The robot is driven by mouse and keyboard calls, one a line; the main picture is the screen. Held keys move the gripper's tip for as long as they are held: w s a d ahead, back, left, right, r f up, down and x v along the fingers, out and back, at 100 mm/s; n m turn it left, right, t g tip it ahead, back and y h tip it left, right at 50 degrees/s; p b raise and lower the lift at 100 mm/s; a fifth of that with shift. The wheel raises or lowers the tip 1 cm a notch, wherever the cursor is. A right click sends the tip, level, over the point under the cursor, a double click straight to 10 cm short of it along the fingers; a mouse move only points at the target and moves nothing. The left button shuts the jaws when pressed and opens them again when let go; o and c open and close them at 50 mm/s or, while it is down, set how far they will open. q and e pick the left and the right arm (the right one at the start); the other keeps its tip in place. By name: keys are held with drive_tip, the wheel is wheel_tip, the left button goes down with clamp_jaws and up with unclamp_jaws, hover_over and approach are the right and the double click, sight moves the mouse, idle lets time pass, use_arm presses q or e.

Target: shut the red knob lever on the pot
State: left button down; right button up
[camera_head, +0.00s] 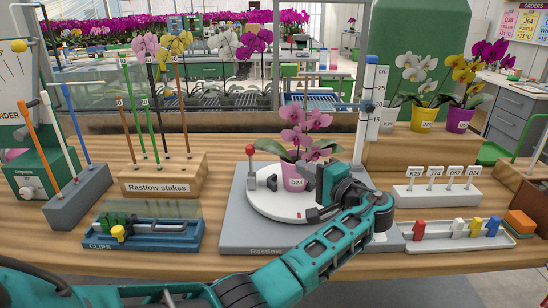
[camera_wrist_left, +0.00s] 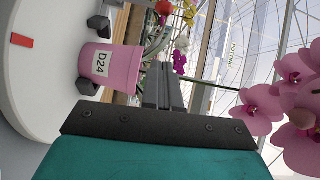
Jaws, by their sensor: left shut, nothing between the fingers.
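The pink pot (camera_head: 293,180), labelled D24, holds a pink orchid (camera_head: 304,130) and stands on a white turntable (camera_head: 262,207). The red knob (camera_head: 250,150) tops an upright lever at the turntable's left side, beside a dark clamp block (camera_head: 270,183). My left gripper (camera_head: 322,178) is shut and empty, just right of the pot, on the side away from the knob. In the left wrist view the pot (camera_wrist_left: 110,65) sits between dark clamp pads, left of the shut fingers (camera_wrist_left: 165,82). A red round thing at the top there may be the knob.
A stakes block (camera_head: 164,178) and a blue clips tray (camera_head: 150,240) stand left. A tall measuring post (camera_head: 370,105) rises behind the gripper. A label rack (camera_head: 437,193) and a tray of coloured pieces (camera_head: 455,236) lie right. Orchid blooms hang close to my gripper.

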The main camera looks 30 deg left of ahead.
use_arm(q)
approach(251, 161)
drive_tip(key=w+a+r, duration=0.1)
drive_tip(key=w+r, duration=0.2)
drive_tip(key=w, duration=0.2)
drive_tip(key=shift+s+a+f+p, duration=0.15)
drive_tip(key=shift+a+p, duration=0.1)
drive_tip(key=shift+a, duration=0.4)
drive_tip(key=shift+s+a+r+p, duration=0.15)
drive_tip(key=shift+a+p, duration=0.15)
drive_tip(key=shift+a, duration=0.35)
drive_tip(key=shift+s+a+f+p, duration=0.15)
drive_tip(key=shift+a+p, duration=0.1)
drive_tip(key=shift+a, duration=0.4)
use_arm(e)
drive_tip(key=shift+r, duration=0.75)
drive_tip(key=shift+s, duration=0.1)
